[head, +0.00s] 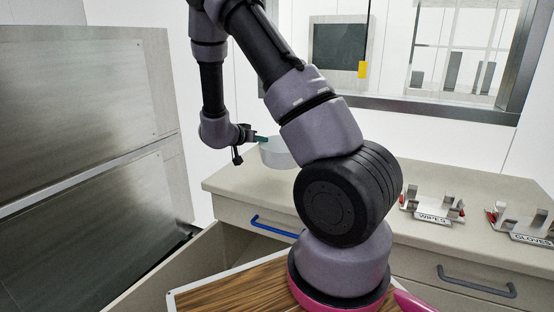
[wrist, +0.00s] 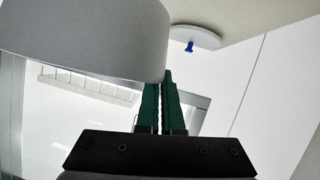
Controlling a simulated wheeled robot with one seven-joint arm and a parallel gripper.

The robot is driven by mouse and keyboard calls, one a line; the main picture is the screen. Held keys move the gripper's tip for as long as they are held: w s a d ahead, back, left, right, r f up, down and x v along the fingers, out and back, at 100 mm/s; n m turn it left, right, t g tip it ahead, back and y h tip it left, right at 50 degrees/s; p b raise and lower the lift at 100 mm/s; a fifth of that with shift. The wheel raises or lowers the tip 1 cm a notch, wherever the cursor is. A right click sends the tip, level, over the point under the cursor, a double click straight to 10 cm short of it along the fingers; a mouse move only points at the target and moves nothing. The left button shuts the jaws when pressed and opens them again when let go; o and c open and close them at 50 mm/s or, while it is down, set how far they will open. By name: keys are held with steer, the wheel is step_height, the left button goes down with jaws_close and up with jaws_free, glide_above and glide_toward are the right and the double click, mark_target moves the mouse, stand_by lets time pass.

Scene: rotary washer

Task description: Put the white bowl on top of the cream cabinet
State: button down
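The white bowl (head: 275,152) shows above the cream cabinet's countertop (head: 235,178) in the head view, partly hidden behind my arm. My gripper (head: 262,139) is at the bowl's upper left edge, with its green fingers over the rim. In the wrist view the bowl (wrist: 85,35) fills the upper left. The green fingers of my gripper (wrist: 163,85) are close together at the bowl's edge and look closed on its wall. The bowl appears raised above the countertop; the exact gap cannot be told.
Holders labelled WIPES (head: 432,208) and GLOVES (head: 525,228) stand on the countertop at right. A blue handle (head: 272,229) is on the cabinet front. Large steel panels (head: 85,150) stand at left. A window (head: 450,65) is behind the counter. The countertop's left part looks clear.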

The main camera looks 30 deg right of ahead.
step_height(320, 180, down, 7)
steer(key=shift+r, duration=0.1)
stand_by(0.3)
steer(key=c, duration=1.1)
jaws_free()
